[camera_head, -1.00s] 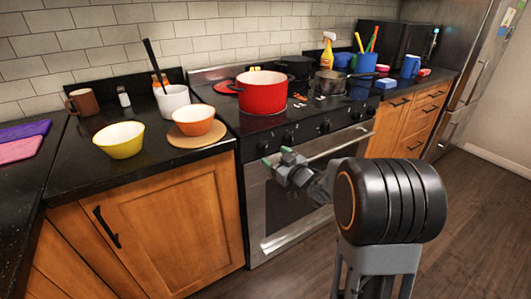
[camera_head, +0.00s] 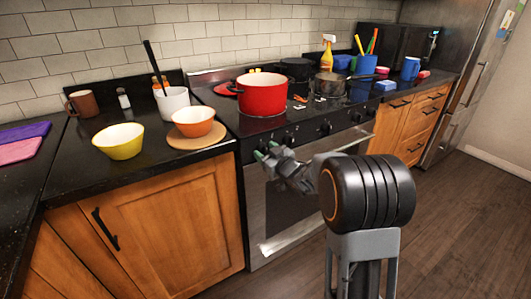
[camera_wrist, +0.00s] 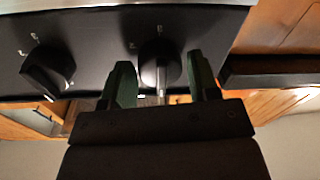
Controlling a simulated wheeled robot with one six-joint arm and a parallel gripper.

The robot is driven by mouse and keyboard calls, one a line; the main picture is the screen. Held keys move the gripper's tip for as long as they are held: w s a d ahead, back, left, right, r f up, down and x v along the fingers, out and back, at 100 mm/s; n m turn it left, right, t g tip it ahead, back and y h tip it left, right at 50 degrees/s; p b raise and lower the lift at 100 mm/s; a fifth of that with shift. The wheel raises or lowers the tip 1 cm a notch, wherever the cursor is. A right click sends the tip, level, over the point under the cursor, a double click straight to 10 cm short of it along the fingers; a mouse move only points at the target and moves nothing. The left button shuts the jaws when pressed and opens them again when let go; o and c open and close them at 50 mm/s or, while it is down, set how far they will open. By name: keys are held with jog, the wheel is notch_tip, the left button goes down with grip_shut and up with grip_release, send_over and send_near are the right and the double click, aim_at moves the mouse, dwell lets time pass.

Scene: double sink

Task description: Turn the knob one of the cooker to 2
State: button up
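The cooker (camera_head: 300,185) stands between the counters, with several black knobs along its dark front panel. My gripper (camera_head: 266,152) is in front of the panel's left end, by the leftmost knob. In the wrist view, my gripper's (camera_wrist: 162,82) two green-padded fingers are apart, with a black round knob (camera_wrist: 160,62) between them. Whether either finger touches the knob I cannot tell. A second black knob (camera_wrist: 48,70) is to the left, outside the fingers. The panel markings are too small to read.
A red pot (camera_head: 262,93) and a grey pan (camera_head: 330,84) stand on the cooktop. The oven door handle runs below the panel. The left counter holds a yellow bowl (camera_head: 119,141), an orange bowl (camera_head: 193,122) and a white container (camera_head: 173,103). The floor at right is clear.

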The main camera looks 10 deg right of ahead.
jog(key=c, duration=0.6)
jog(key=shift+m, duration=0.3)
jog(key=m+p, duration=0.2)
jog(key=m, duration=0.3)
jog(key=m+p, duration=0.2)
jog(key=m, duration=0.3)
jog(key=shift+m+t, duration=0.3)
jog(key=shift+t, duration=0.1)
jog(key=m+h+p, duration=0.1)
jog(key=m+p, duration=0.1)
jog(key=m, duration=0.5)
jog(key=shift+a, duration=0.1)
jog(key=m+p, duration=0.1)
jog(key=m, duration=0.5)
jog(key=shift+f+m+h+p, duration=0.1)
jog(key=shift+m+h+p, duration=0.2)
